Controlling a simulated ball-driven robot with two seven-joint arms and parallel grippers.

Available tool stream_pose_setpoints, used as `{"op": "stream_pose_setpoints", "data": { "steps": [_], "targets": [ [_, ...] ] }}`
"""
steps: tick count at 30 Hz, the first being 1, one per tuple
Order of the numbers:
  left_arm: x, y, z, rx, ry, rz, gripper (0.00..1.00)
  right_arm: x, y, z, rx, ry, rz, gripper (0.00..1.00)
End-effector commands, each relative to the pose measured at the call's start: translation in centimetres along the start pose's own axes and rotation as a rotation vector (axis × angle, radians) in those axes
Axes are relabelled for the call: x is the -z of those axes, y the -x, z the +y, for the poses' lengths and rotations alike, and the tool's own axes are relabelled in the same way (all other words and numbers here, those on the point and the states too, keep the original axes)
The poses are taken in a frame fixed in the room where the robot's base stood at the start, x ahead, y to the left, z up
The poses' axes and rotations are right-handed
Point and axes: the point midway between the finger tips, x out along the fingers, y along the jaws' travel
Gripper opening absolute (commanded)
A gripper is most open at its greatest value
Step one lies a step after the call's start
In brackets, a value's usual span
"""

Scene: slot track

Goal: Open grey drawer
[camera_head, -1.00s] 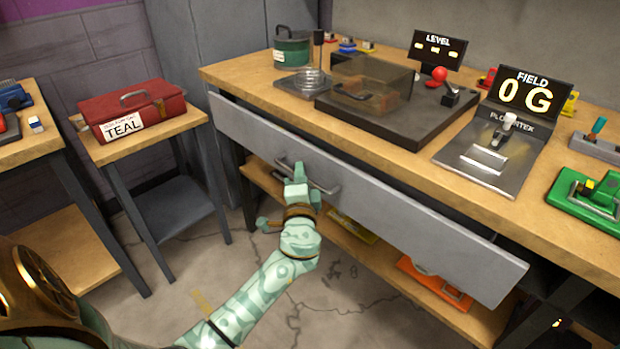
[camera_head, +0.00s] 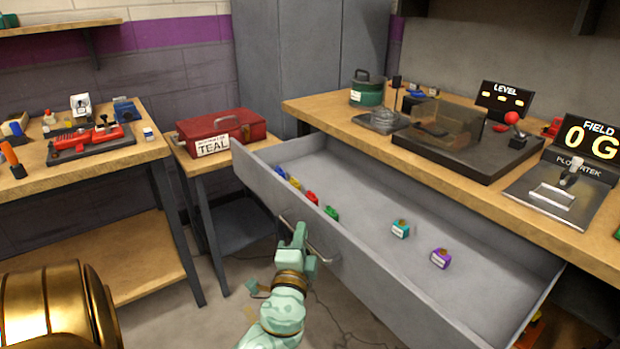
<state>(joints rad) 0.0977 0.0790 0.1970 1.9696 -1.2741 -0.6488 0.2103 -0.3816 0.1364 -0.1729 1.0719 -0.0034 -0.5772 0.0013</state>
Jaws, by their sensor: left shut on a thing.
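The grey drawer (camera_head: 370,272) under the wooden workbench is pulled well out, and its inside shows. Several small coloured blocks lie in it: yellow, red and green ones along the front wall, a teal one (camera_head: 400,228) and a purple one (camera_head: 441,258) on the floor. My left gripper (camera_head: 297,236) is shut on the drawer's handle (camera_head: 322,246), on the front face. The handle's gripped part is hidden by the fingers. My right gripper is not in view.
A red toolbox (camera_head: 222,131) labelled TEAL stands on a small table left of the drawer. The workbench (camera_head: 480,185) carries a dark-based device, a FIELD display (camera_head: 590,138) and a green pot (camera_head: 367,91). Another bench (camera_head: 100,152) stands at the left.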

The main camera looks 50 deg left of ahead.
Motion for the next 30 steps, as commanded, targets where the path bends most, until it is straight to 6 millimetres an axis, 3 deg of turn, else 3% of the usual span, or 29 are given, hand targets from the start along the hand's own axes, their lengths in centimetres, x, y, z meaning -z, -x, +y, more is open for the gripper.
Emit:
{"op": "stream_pose_setpoints", "data": {
  "steps": [17,18,19,30],
  "targets": [
    [-0.4,0.6,0.1,-0.004,0.001,0.002,0.0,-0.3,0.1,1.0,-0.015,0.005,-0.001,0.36],
    [-0.4,0.6,0.1,-0.004,0.001,0.002,0.14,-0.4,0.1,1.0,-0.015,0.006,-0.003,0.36],
    [-0.4,0.6,0.1,-0.004,0.001,0.002,0.2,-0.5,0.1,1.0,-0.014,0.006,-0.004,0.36],
    [-0.5,1.1,0.0,-0.002,0.001,0.001,0.2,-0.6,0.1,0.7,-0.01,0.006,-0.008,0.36]
  ]
}}
